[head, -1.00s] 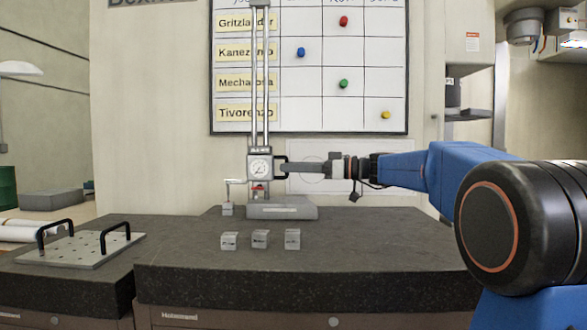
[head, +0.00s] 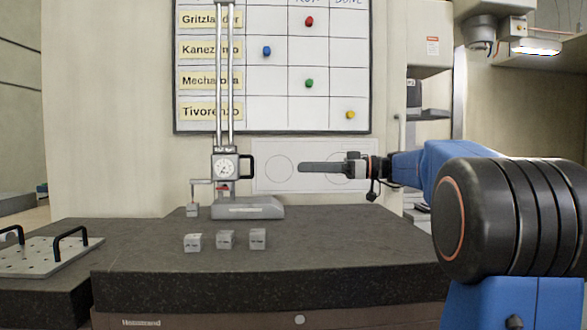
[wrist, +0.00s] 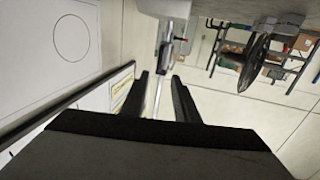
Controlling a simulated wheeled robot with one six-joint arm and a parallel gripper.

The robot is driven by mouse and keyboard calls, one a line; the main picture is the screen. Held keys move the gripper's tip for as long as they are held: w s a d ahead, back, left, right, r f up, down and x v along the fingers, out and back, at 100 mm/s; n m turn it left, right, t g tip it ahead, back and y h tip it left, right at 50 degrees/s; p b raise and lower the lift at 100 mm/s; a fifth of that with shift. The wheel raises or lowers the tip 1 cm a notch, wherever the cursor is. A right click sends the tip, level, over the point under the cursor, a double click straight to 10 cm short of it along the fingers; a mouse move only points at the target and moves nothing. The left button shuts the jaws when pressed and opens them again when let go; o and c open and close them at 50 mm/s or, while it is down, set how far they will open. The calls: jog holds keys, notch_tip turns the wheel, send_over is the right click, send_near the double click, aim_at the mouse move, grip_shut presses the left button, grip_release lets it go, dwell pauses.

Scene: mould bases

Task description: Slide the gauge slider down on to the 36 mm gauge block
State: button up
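The height gauge stands on a grey base (head: 248,208) on the dark granite table. Its slider (head: 225,167), with a round dial and a black handle (head: 247,165), sits low on the twin columns (head: 224,90). A thin probe arm (head: 203,182) reaches left from the slider, over a small grey gauge block (head: 192,211). The probe tip seems to meet the block's top, but contact is too small to tell. My gripper (head: 302,168) points left, level with the handle and clearly apart from it. In the wrist view its two fingers (wrist: 160,97) are spread, with nothing held.
Three small labelled blocks (head: 226,240) stand in a row in front of the gauge; their labels are unreadable. A perforated plate with black handles (head: 45,258) lies at the left. A whiteboard (head: 290,75) hangs behind. The table's right side is clear.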

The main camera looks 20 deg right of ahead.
jog(key=v, duration=0.3)
jog(key=shift+a, duration=0.1)
dwell(0.8)
